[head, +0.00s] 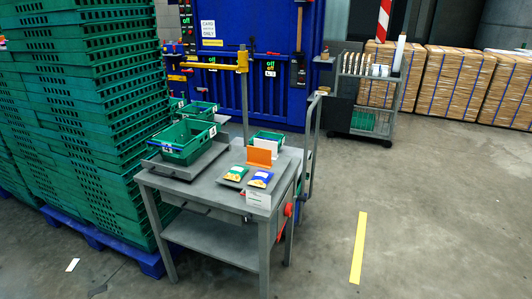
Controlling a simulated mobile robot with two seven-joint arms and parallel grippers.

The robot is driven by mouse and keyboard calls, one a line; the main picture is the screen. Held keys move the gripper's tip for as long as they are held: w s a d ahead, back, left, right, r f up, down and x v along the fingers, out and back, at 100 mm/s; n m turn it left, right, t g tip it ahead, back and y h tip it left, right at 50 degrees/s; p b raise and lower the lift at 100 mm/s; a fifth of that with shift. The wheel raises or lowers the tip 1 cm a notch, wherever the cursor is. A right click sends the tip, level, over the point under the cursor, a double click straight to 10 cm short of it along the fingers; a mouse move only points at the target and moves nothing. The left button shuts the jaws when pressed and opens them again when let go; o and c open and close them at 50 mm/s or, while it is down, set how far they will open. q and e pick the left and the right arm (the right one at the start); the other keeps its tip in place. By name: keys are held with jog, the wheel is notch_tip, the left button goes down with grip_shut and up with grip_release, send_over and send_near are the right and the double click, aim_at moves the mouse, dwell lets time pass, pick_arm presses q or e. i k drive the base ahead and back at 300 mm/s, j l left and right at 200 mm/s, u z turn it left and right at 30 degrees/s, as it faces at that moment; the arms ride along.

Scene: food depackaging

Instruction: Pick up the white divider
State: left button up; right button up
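A white upright panel (267,145), which looks like the white divider, stands just behind an orange panel (259,157) on the grey work table (205,190). The orange panel hides its lower part. A small green crate (258,136) is right behind it, and I cannot tell whether the panel stands in the crate or in front of it. Neither of my grippers shows in the head view.
Two food packets, one yellow-green (236,173) and one blue (260,179), lie in front of the panels. A green crate (182,150) stands at the table's left. Tall stacks of green crates (100,110) are left. Floor at the right is open around a yellow stripe (359,248).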

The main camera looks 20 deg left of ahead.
aim_at(265, 144)
jog(key=u, duration=0.4)
jog(key=i+l+u, duration=0.1)
jog(key=u, duration=0.35)
jog(key=i+l+u, duration=0.1)
jog(key=u, duration=0.75)
jog(key=i+l+u, duration=0.1)
jog(key=l+u, duration=0.6)
jog(key=l, duration=0.15)
jog(key=l+u, duration=0.35)
jog(key=l, duration=0.55)
jog(key=k+l+u, duration=0.1)
jog(key=l, duration=0.85)
